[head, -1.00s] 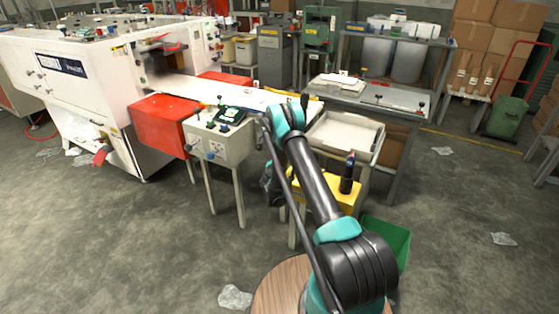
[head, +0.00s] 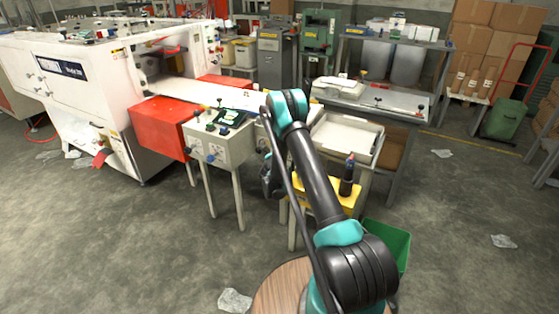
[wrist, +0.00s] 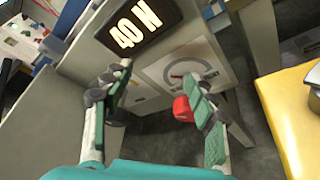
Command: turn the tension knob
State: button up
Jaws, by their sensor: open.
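In the wrist view a pale box carries a black display (wrist: 140,24) reading "40 N". On its face is a white plate with a round gauge dial (wrist: 185,75). A red knob (wrist: 182,108) sticks out below the dial, close to my right finger; I cannot tell whether they touch. My gripper (wrist: 160,82) is open, its green-padded fingers spread in front of the panel, with the knob between them and nearer the right one. In the head view my gripper (head: 270,181) is a dark shape, mostly hidden by my arm and hard to make out.
A grey control box (head: 215,145) on legs stands left of my gripper, beside a red box (head: 160,125) and a large white machine (head: 75,75). A green bin (head: 390,243) stands on the floor.

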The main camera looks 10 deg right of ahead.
jog(key=shift+d+r, duration=0.1)
jog(key=shift+r, duration=1.95)
jog(key=s+a+f+n+g+h, duration=0.4)
jog(key=s+a+n, duration=0.55)
jog(key=s, duration=0.25)
jog(key=shift+m, duration=0.35)
jog(key=x, duration=1.6)
jog(key=shift+w, duration=0.45)
jog(key=shift+c, duration=0.2)
jog(key=c, duration=1.1)
